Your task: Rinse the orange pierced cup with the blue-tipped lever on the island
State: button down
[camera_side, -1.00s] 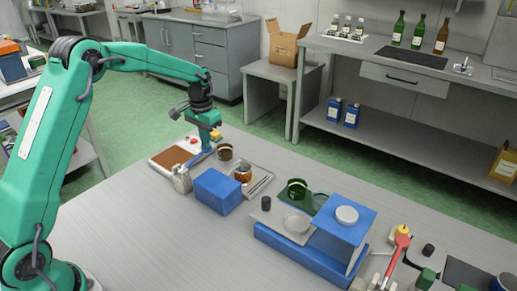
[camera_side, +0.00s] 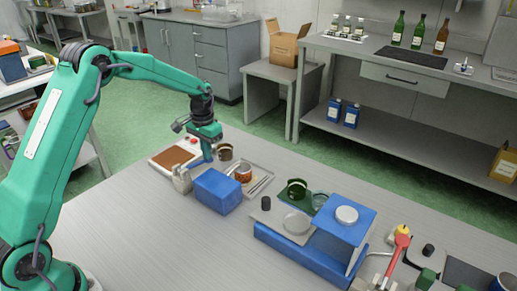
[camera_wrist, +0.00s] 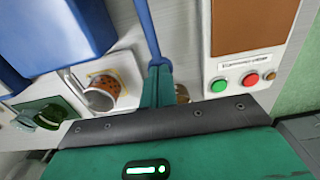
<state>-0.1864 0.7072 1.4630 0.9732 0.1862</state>
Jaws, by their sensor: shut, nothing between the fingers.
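The orange pierced cup (camera_side: 243,173) stands upright on a light tray (camera_side: 262,185); its holes show in the wrist view (camera_wrist: 103,93). My gripper (camera_side: 207,157) points down to the left of and behind that cup, apart from it. In the wrist view my closed fingers (camera_wrist: 158,74) meet the end of a long blue rod (camera_wrist: 147,30), which looks like the blue lever. Whether they touch it or only overlap it, I cannot tell. My fingers hold nothing. The lever's base is out of the wrist view.
A blue box (camera_side: 217,191) stands in front of the tray. A brown panel (camera_side: 174,157) with green and red buttons (camera_wrist: 218,85) lies to the left. A brown cup (camera_side: 225,152) and a dark green cup (camera_side: 297,188) stand nearby.

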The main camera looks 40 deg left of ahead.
jog(key=shift+r, duration=3.1)
jog(key=shift+r, duration=2.5)
